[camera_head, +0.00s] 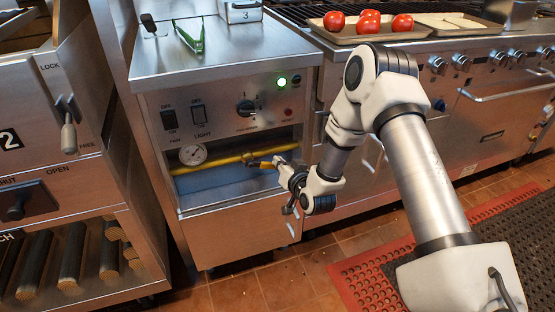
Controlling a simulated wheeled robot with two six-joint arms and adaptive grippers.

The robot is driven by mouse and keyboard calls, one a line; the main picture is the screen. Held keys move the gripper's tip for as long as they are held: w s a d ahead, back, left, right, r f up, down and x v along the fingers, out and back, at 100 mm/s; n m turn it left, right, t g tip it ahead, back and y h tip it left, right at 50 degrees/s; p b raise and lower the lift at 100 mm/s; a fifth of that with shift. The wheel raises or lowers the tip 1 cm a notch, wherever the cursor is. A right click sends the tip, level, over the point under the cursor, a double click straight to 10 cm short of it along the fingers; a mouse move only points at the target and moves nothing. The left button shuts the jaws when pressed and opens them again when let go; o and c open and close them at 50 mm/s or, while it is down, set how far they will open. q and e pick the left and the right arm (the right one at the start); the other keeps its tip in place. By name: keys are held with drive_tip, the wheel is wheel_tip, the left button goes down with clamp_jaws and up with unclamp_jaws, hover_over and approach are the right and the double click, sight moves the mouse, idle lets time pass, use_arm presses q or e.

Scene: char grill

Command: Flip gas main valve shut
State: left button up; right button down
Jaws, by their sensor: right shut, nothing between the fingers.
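A yellow gas pipe (228,158) runs across the open recess at the front of the steel cabinet. A small dark and brass-coloured valve part (252,162) sits on the pipe near its right end; its handle is too small and too covered to tell its position. My right gripper (279,163) is shut and empty at the right side of the recess, right beside the valve. I cannot tell whether it touches the valve. Its wrist hides the right end of the recess. My left gripper is out of view.
A round gauge (192,154) sits at the pipe's left. Above are switches, a black knob (246,106) and a lit green lamp (281,82). Green tongs (190,37) lie on top. A tray (345,38) with tomatoes is on the grill. A red-edged mat (365,285) covers the floor at right.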

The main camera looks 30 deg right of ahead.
drive_tip(key=a+f+m+t+b, duration=0.1)
drive_tip(key=f+m+b, duration=0.1)
drive_tip(key=m+b, duration=0.1)
drive_tip(key=a+f+m+y+b, duration=0.1)
drive_tip(key=a+f+m+b, duration=0.1)
drive_tip(key=f+m+b, duration=0.1)
drive_tip(key=w+a+f+m+t+y+b, duration=0.1)
drive_tip(key=a+f+m+b, duration=0.1)
drive_tip(key=m+b, duration=0.3)
drive_tip(key=shift+w+f+t+b, duration=0.1)
drive_tip(key=shift+f+t+b, duration=0.25)
drive_tip(key=shift+b, duration=0.5)
drive_tip(key=shift+y, duration=0.3)
